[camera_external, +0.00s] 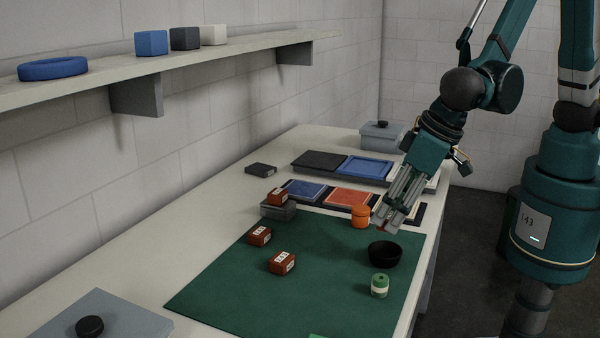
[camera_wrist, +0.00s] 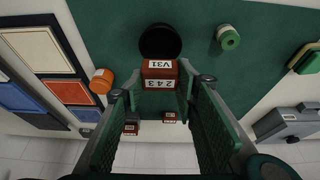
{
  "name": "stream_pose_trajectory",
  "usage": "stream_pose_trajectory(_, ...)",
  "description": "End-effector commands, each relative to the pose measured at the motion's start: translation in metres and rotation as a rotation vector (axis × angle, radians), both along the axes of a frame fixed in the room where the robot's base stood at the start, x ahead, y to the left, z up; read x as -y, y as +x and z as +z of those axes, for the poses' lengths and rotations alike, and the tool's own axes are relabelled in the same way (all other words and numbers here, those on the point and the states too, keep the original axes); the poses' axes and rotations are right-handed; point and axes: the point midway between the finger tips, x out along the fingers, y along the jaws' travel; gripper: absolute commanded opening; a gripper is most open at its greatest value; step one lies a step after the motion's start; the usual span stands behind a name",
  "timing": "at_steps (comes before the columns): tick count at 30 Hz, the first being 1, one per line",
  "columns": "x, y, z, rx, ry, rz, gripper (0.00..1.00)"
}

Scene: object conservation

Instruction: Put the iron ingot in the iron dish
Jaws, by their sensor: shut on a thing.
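My gripper (camera_external: 385,226) is shut on a red-brown labelled ingot (camera_wrist: 160,73), reading "V31" and "243" in the wrist view. In the external view only a red sliver of it shows between the fingers. A round black dish (camera_external: 384,255) sits on the green mat, just below and slightly right of the fingertips. In the wrist view the dish (camera_wrist: 159,41) is directly beyond the held ingot, which covers its near edge. The ingot appears above the mat, not in the dish. Which metal each is made of cannot be told by sight.
Two similar ingots lie on the green mat (camera_external: 215,285), and another rests on a grey block (camera_external: 280,211). An orange canister (camera_external: 361,216) stands left of my gripper. A green canister (camera_external: 379,285) stands in front of the dish. Coloured trays (camera_external: 348,197) lie behind.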

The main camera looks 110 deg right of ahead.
Motion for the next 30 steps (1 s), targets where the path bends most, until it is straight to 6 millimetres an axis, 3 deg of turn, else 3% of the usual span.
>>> stream_pose_trajectory(5,0.0,0.0,-0.004,0.0,0.0,0.0,0.1)
stream_pose_trajectory(18,0.0,0.0,-0.039,0.0,0.0,0.0,0.1)
stream_pose_trajectory(30,0.0,0.0,-0.042,0.0,0.0,0.0,0.1)
